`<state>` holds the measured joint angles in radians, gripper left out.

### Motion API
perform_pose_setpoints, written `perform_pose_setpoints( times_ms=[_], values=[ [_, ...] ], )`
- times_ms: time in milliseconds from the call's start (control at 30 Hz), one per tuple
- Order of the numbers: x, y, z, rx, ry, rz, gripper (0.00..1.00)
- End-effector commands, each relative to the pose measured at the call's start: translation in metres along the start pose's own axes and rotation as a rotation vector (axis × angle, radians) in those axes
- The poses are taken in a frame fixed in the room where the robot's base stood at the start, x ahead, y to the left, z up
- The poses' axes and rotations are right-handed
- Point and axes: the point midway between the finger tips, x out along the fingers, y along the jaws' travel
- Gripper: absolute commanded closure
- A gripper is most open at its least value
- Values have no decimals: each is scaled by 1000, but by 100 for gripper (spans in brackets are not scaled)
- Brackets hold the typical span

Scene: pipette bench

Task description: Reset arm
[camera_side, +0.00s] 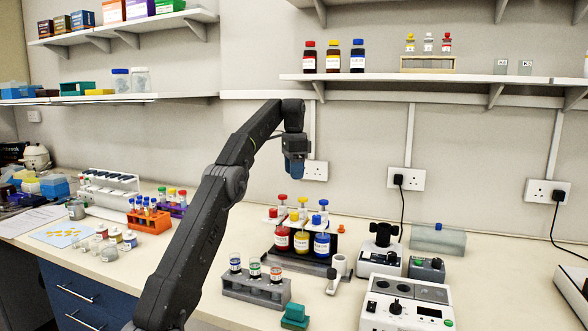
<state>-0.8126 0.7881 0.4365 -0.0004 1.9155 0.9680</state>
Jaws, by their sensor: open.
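My arm rises from the bottom left of the view and bends over at the top. My gripper (294,172) hangs from its end, pointing down, high above the bench and in front of the back wall. It is open, and I see nothing held in it. Below it on the bench stands a dark rack with red, yellow and blue labelled bottles (301,242). The gripper is well clear of their caps. The fine shape of the fingers is too small to make out.
A grey tube rack (257,287) with several vials stands front centre, with a green block (295,316) beside it. A white control box (407,306) is at right. Orange (150,222) and purple tube racks are at left. Shelves (440,78) line the wall above.

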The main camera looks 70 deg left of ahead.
Motion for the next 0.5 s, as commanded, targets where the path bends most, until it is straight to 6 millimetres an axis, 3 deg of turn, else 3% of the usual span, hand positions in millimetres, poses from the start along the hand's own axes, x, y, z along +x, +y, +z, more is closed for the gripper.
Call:
perform_pose_setpoints(
  times_ms=[500],
  values=[
    [-4, 1, 0, 0, 0, 0, 46]
  ],
)
